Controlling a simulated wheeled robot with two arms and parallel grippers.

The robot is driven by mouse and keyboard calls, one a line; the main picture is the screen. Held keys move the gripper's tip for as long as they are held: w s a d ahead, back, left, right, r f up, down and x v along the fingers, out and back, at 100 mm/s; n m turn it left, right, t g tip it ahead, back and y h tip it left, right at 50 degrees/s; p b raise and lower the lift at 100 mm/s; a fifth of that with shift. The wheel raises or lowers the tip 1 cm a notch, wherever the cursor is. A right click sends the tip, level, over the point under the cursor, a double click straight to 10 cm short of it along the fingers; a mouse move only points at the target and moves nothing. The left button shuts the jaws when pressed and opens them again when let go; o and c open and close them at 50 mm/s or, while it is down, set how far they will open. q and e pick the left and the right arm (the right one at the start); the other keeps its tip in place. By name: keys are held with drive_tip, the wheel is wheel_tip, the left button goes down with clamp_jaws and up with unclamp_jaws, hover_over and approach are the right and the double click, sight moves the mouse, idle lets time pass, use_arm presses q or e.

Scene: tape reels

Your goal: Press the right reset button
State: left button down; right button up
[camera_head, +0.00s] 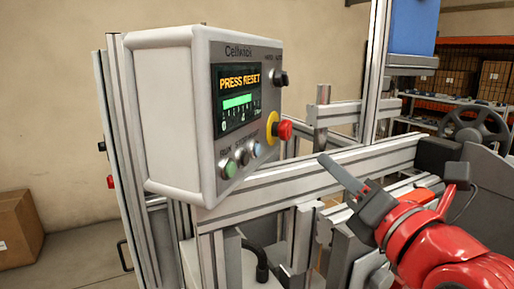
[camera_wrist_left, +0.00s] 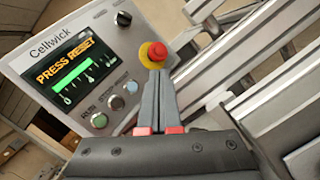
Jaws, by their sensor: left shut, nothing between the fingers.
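The Cellwick control box (camera_head: 165,110) carries a lit screen reading PRESS RESET (camera_head: 240,97). The blue button (camera_wrist_left: 132,87) also shows in the left wrist view, left of my fingers. My left gripper (camera_head: 326,160) is shut and empty, to the right of the box and apart from the buttons. In the left wrist view its fingertips (camera_wrist_left: 160,73) appear just below the emergency stop. My right gripper is not in view.
A red emergency stop (camera_head: 285,130) on a yellow base juts from the box, right of the buttons. A black knob (camera_head: 280,78) is above it. An aluminium rail (camera_head: 290,185) runs below the box. A cardboard box (camera_head: 18,228) stands at far left.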

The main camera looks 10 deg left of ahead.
sight(257, 150)
use_arm(q)
drive_tip(key=w+a+p, duration=0.2)
drive_tip(key=a+p, duration=0.2)
drive_tip(key=a, duration=0.4)
drive_tip(key=shift+p, duration=0.35)
drive_tip(key=shift+w+a, duration=0.1)
drive_tip(key=shift+w, duration=0.05)
idle(1.6)
drive_tip(key=shift+a, duration=0.3)
drive_tip(key=shift+w+a, duration=0.15)
drive_tip(key=shift+a, duration=0.2)
idle(0.7)
idle(0.3)
drive_tip(key=shift+s+d+b, duration=0.2)
drive_tip(key=shift+d+b, duration=0.3)
drive_tip(key=shift+d, duration=0.25)
